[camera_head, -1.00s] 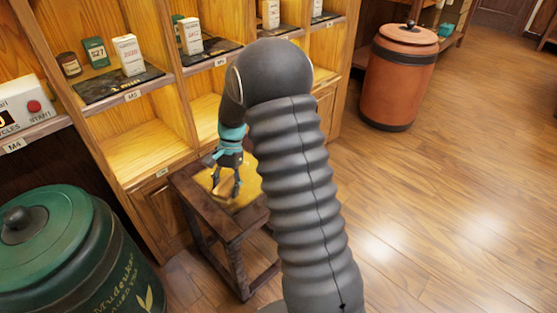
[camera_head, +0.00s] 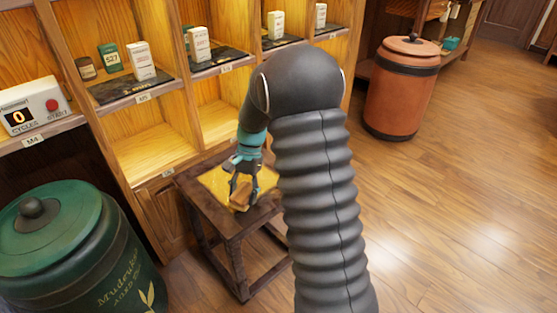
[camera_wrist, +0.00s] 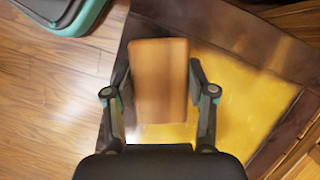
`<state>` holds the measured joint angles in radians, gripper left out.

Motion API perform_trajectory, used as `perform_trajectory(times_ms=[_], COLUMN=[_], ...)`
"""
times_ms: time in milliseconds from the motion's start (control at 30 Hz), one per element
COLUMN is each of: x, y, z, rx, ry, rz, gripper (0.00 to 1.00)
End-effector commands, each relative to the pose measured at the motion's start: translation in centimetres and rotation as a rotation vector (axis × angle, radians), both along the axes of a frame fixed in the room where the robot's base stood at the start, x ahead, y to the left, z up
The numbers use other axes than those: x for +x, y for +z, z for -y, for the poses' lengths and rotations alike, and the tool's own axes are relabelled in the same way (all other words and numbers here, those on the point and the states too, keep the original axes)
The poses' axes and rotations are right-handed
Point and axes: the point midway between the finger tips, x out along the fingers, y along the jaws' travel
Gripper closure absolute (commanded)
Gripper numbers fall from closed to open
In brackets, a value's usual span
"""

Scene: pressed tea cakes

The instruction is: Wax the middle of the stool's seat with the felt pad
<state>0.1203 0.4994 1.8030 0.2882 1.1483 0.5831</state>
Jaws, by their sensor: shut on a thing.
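The stool (camera_head: 231,225) is dark wood with a golden-yellow middle to its seat (camera_head: 212,181); the yellow area also shows in the wrist view (camera_wrist: 245,95). My gripper (camera_head: 242,196) is shut on a brown block-shaped pad (camera_head: 240,203). In the wrist view the pad (camera_wrist: 160,80) sits between the two fingers and overlaps the left edge of the yellow area. In the head view it is over the front part of the seat. I cannot tell whether the pad touches the seat. Part of the seat's right side is hidden behind my arm.
A green lidded canister (camera_head: 70,250) stands left of the stool. A wooden shelf with small boxes (camera_head: 141,61) and a counter device with a red button (camera_head: 35,107) is behind. An orange-brown canister (camera_head: 401,88) stands at the back right. The floor at right is clear.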

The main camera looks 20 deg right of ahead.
Motion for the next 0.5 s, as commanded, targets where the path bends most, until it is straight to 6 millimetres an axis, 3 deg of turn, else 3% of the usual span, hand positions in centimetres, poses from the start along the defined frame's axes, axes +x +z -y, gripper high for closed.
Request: perform_trajectory(times_ms=[500], x=[0.0], y=[4.5], z=[-0.1], rx=[0.001], ry=[0.0], rz=[-0.001], gripper=[0.77])
